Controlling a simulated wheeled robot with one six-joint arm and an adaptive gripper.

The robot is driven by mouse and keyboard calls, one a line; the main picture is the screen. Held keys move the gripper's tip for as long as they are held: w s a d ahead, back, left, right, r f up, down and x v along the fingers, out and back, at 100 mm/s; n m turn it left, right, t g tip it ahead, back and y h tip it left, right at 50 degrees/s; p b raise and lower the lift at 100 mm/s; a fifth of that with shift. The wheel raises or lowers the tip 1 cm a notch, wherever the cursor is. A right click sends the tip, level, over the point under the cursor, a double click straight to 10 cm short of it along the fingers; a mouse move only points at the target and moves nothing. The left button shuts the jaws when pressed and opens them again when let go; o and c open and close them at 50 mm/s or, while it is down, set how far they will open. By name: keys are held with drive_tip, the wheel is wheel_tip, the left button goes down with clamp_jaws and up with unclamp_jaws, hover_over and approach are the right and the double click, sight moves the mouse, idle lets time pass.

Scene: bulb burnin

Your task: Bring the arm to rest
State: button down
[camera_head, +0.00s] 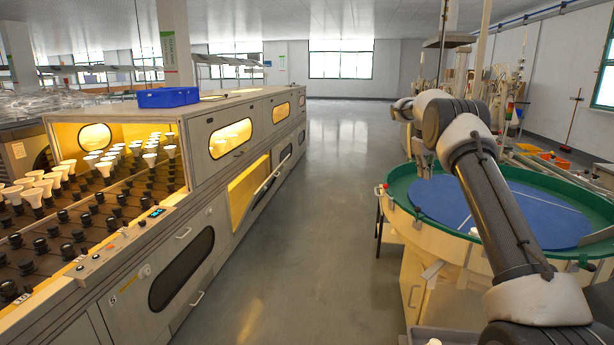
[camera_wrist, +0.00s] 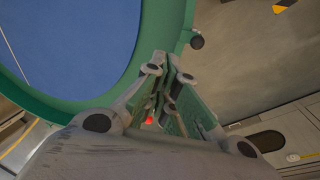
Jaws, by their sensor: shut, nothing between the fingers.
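My arm rises from the lower right of the head view, bends at the elbow and reaches over the left rim of a round table. My gripper (camera_head: 424,172) hangs down there, small and partly hard to make out in that view. In the wrist view my gripper (camera_wrist: 168,62) has its fingers together with nothing between them. The fingertips appear over or just beside the green rim (camera_wrist: 170,25) of the round table; the height above it I cannot tell.
The round table has a blue top (camera_head: 500,212). A long burn-in machine (camera_head: 190,235) with rows of bulbs (camera_head: 105,160) and a blue bin (camera_head: 168,97) on top stands at left. The grey floor aisle (camera_head: 325,180) between is clear. Orange bins (camera_head: 553,159) lie far right.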

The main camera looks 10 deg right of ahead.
drive_tip(key=shift+m+g, duration=0.5)
drive_tip(key=shift+g, duration=0.1)
drive_tip(key=s+f, duration=0.1)
drive_tip(key=f, duration=0.1)
drive_tip(key=s+a+f, duration=0.1)
drive_tip(key=f, duration=0.1)
drive_tip(key=s+f, duration=0.1)
drive_tip(key=f, duration=0.1)
drive_tip(key=shift+s+a, duration=0.15)
drive_tip(key=shift+s, duration=0.2)
drive_tip(key=s+a+r+t, duration=0.1)
drive_tip(key=s+a+r, duration=0.4)
drive_tip(key=s, duration=1.2)
drive_tip(key=s+a+r+m+t+y, duration=0.1)
drive_tip(key=s+a+r, duration=0.4)
drive_tip(key=s, duration=1.2)
drive_tip(key=s+a+r+m+t+y, duration=0.1)
drive_tip(key=s+a+r, duration=0.4)
drive_tip(key=s, duration=1.2)
drive_tip(key=shift+s+r+t, duration=0.3)
drive_tip(key=shift+r+t, duration=0.2)
drive_tip(key=shift+t, duration=0.2)
